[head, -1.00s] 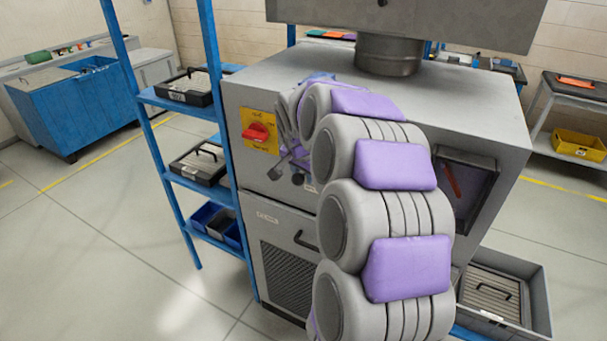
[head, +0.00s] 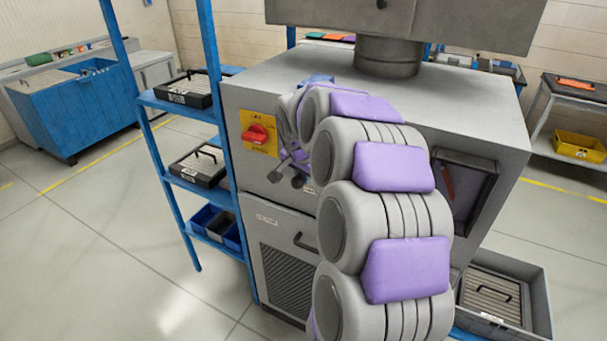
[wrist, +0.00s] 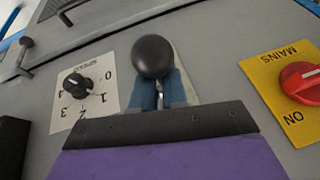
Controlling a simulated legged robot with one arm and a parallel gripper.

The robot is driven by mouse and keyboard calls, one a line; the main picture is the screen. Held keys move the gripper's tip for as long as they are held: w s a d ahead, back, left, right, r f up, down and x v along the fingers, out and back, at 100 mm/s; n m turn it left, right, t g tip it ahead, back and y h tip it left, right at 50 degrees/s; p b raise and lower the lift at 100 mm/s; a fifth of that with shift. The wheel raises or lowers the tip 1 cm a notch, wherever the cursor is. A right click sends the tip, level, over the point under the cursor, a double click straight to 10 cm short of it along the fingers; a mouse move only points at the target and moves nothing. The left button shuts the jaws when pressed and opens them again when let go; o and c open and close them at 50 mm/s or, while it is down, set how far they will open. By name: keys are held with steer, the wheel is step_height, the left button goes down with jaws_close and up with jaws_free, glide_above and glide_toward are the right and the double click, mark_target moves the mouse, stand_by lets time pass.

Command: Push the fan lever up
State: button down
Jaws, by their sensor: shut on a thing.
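The fan lever, with a round black knob (wrist: 153,56), stands out from the grey panel in the middle of the wrist view. My gripper (wrist: 160,92) has blue fingers shut around the thin metal shaft just by the knob. The knob itself is clear of the fingers. A light label plate behind the lever is mostly covered, so I cannot read its marks. In the head view my own arm hides much of this part of the panel.
In the wrist view, turned upside down, a speed dial (wrist: 77,85) is left of the lever and a red mains switch (wrist: 301,82) right. In the head view the grey cabinet (head: 470,122) stands beside a blue rack (head: 216,107) with trays. Open floor lies left.

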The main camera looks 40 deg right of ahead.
steer(key=shift+r, duration=0.1)
steer(key=shift+w+d+r+y+p, duration=0.15)
steer(key=shift+r+y+p, duration=0.35)
steer(key=shift+p, duration=0.65)
steer(key=y+p, duration=0.1)
steer(key=r+g+y+p, duration=0.1)
steer(key=p, duration=0.1)
steer(key=shift+w+d, duration=0.15)
steer(key=shift+d, duration=0.25)
steer(key=c, duration=1.2)
jaws_free()
steer(key=shift+a+f, duration=0.1)
steer(key=shift+o, duration=0.2)
steer(key=d+p+v, duration=0.1)
steer(key=p+v, duration=0.1)
steer(key=v, duration=1.5)
steer(key=shift+w+a, duration=0.15)
steer(key=shift+a, duration=0.2)
steer(key=shift+a, duration=0.1)
